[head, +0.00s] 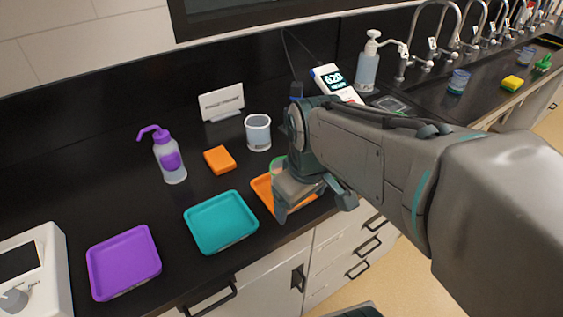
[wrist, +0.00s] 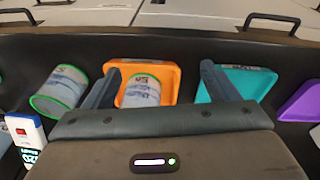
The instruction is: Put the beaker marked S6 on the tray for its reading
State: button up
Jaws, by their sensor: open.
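A beaker with a green rim and pale contents (wrist: 140,92) stands on the orange tray (wrist: 169,78) in the wrist view. Its label is too blurred to read for certain. My gripper (wrist: 160,70) is open, and this beaker is between its fingers, closer to the left one. In the head view my gripper (head: 313,203) is over the orange tray (head: 263,189) and hides most of that beaker (head: 277,163). A second green-rimmed labelled beaker (wrist: 60,90) is left of the left finger, off the tray; my arm hides it in the head view.
A teal tray (head: 222,222) and a purple tray (head: 124,263) lie left along the counter. Behind stand a grey-rimmed beaker (head: 258,133), an orange block (head: 219,160), a wash bottle (head: 169,158) and a white sign (head: 221,103). A handheld meter (head: 336,83) stands beyond my arm.

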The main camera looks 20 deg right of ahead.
jog(key=m, duration=0.1)
jog(key=s+f+m, duration=0.1)
jog(key=m, duration=0.1)
jog(key=s+m, duration=0.1)
jog(key=m, duration=0.1)
jog(key=shift+s+f, duration=0.2)
jog(key=shift+f, duration=0.2)
jog(key=shift+r+t+p, duration=0.3)
jog(key=shift+r+p, duration=0.75)
jog(key=shift+r, duration=0.05)
